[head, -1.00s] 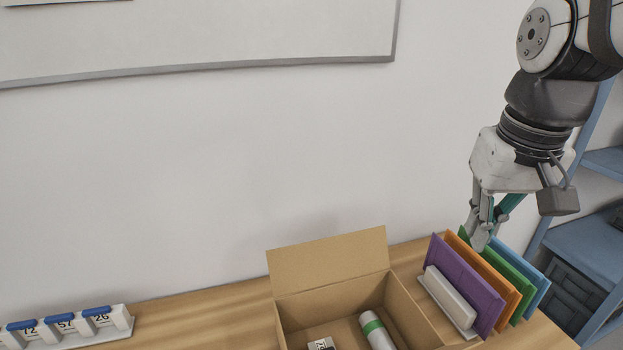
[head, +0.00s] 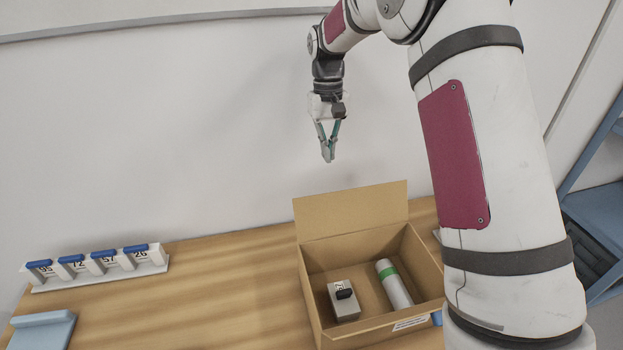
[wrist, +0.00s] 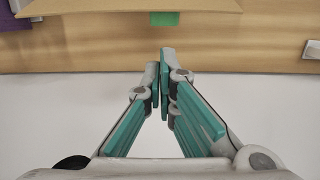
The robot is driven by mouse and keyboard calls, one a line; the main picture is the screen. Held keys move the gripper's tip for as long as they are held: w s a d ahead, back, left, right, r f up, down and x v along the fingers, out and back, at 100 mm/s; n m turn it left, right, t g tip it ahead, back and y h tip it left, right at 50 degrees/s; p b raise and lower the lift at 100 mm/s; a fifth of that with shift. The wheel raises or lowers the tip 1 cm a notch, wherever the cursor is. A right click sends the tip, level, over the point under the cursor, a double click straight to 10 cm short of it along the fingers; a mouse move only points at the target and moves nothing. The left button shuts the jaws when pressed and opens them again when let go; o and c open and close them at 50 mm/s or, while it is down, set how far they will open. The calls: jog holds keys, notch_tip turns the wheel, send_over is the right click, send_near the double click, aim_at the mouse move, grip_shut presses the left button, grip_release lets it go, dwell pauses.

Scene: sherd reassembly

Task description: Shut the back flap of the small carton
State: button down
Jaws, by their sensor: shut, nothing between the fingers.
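The small carton (head: 310,285) is a brown cardboard box on the wooden table. Its back flap (head: 351,210) stands up at the rear edge, leaning a little backward. My gripper (head: 328,158) is shut and empty, up in the air above and behind the flap, near the wall and apart from the carton. In the wrist view the gripper (wrist: 164,85) points down with its teal-padded fingers together. The flap's edge (wrist: 130,8) shows at the top of that view. Inside the carton are a grey block with a black-and-white label (head: 344,300) and a white cylinder with a green band (head: 394,284).
A rack with numbered blue-topped tags (head: 98,268) stands at the left of the table. A light blue object (head: 42,330) lies at the front left. The wall (head: 200,130) is close behind the table. Bare table (head: 220,290) lies left of the carton.

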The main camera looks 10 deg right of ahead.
notch_tip(320, 180, down, 10)
jog(key=s+p, duration=0.1)
jog(key=p, duration=0.1)
jog(key=shift+s, duration=0.2)
jog(key=shift+s+a+r, duration=0.1)
jog(key=shift+r, duration=0.1)
